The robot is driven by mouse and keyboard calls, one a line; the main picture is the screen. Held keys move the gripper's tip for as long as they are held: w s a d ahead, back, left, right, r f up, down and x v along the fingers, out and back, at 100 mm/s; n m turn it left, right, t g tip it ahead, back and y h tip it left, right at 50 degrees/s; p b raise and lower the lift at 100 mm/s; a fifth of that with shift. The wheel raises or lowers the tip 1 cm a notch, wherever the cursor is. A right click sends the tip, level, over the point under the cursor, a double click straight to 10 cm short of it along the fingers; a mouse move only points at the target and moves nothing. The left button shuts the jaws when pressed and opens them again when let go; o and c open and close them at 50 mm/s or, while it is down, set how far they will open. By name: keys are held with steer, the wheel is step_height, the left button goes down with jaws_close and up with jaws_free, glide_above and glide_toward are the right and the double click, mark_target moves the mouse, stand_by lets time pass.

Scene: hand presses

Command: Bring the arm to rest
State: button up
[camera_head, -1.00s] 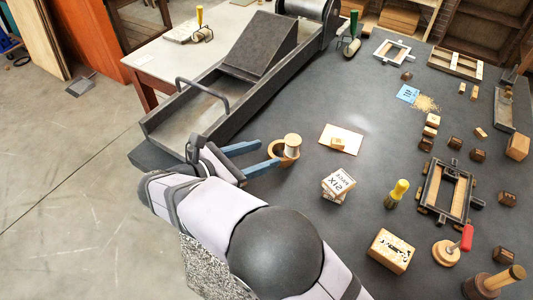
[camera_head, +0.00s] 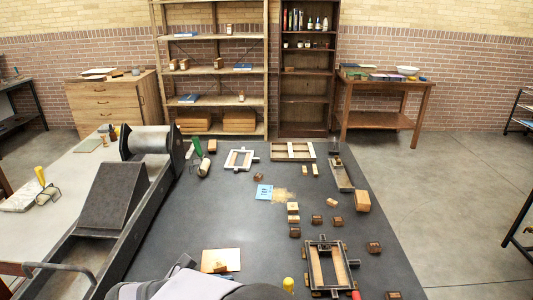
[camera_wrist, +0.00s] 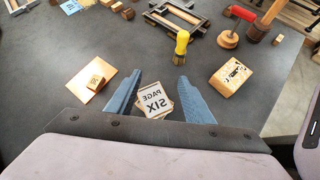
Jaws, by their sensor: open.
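My gripper (camera_wrist: 160,84) shows in the wrist view with its two blue fingers spread wide and nothing held between them. Past and between the fingers lies a block with mirrored "PAGE SIX" lettering (camera_wrist: 156,100), stacked on another pale piece. The fingers seem to be above the table, apart from the block; the exact height is hard to tell. In the head view only a pale part of my arm (camera_head: 190,286) shows at the bottom edge, and the gripper is out of that view.
A yellow-handled brush (camera_wrist: 181,46) stands beyond the fingers. A wooden block with black marks (camera_wrist: 232,76) is to the right, a small block on a sheet (camera_wrist: 95,88) to the left. The press (camera_head: 110,200) fills the left; the dark tabletop (camera_head: 215,195) has clear patches.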

steer(key=s+d+r+m+g+y+p, duration=0.25)
steer(key=d+m+g+p, duration=0.3)
steer(key=d+m, duration=0.6)
steer(key=s+d+r+m+g+y+p, duration=0.1)
steer(key=s+d+r+m+y+p, duration=0.4)
steer(key=s+d+m, duration=0.5)
steer(key=shift+d+m+p, duration=1.15)
steer(key=shift+m+p, duration=0.2)
steer(key=shift+m, duration=0.3)
steer(key=shift+o, duration=0.4)
steer(key=shift+s+r+g, duration=0.1)
steer(key=shift+g, duration=0.15)
steer(key=shift+o, duration=0.6)
